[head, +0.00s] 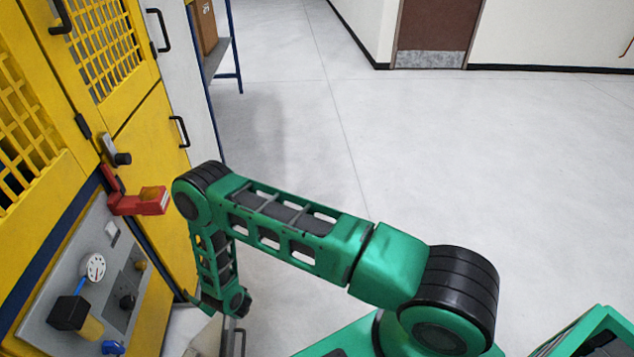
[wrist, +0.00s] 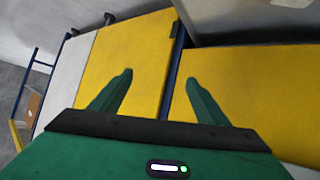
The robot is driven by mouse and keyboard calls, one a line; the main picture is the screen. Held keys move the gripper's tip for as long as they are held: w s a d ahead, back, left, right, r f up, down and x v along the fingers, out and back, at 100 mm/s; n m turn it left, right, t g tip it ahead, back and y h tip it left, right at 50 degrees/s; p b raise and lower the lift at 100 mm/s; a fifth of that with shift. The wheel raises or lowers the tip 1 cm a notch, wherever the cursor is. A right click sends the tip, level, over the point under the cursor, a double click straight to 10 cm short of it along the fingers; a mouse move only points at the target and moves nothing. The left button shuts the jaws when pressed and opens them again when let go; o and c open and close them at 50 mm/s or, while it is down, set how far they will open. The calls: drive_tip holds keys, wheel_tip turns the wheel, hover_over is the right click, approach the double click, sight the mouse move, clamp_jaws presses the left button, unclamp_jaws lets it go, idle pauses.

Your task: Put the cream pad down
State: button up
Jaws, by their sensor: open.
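My gripper (wrist: 158,78) is open in the wrist view, its two green fingers wide apart. Nothing is held between them; yellow panels show behind. In the head view my arm bends down beside the yellow machine, and the fingers cannot be made out there. I cannot make out the cream pad for certain in either view. A pale beige surface (head: 206,338) shows at the bottom of the head view, below my wrist, but it is cut off and I cannot tell what it is.
The yellow machine (head: 158,128) stands at the left, with a grey control panel (head: 62,290) and a red bracket (head: 140,202) sticking out. A blue-framed shelf (head: 232,45) with a cardboard box (head: 205,25) stands beyond. The grey floor (head: 420,150) at centre and right is clear.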

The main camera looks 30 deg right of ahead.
drive_tip(key=w+d+r+m+g+h, duration=0.1)
drive_tip(key=w+d+r+m+h, duration=0.1)
drive_tip(key=w+d+r, duration=0.6)
drive_tip(key=w+d+r+m+h, duration=0.1)
drive_tip(key=w+d+r+h, duration=0.2)
drive_tip(key=d+r, duration=0.8)
drive_tip(key=s+d+r+m+g+h, duration=0.1)
drive_tip(key=s+d+r+m+g, duration=0.15)
drive_tip(key=d+r, duration=0.65)
drive_tip(key=s+d+r+m+g+h, duration=0.15)
drive_tip(key=s+d+r, duration=0.25)
drive_tip(key=d+r, duration=0.5)
drive_tip(key=s+d+r+m+g, duration=0.1)
drive_tip(key=s+d+r+m, duration=0.1)
drive_tip(key=s+d+r, duration=0.55)
drive_tip(key=s+d+r+m+g, duration=0.1)
drive_tip(key=s+d+r, duration=0.4)
drive_tip(key=s, duration=0.6)
drive_tip(key=s+r+m+g+y, duration=0.1)
drive_tip(key=s+r, duration=0.1)
drive_tip(key=s, duration=1)
drive_tip(key=s+a+r+m+g+y, duration=0.1)
drive_tip(key=s+r+m, duration=0.1)
drive_tip(key=s, duration=0.9)
drive_tip(key=shift+s+r+g+y, duration=0.35)
drive_tip(key=shift+r+g, duration=0.05)
drive_tip(key=shift+r, duration=0.3)
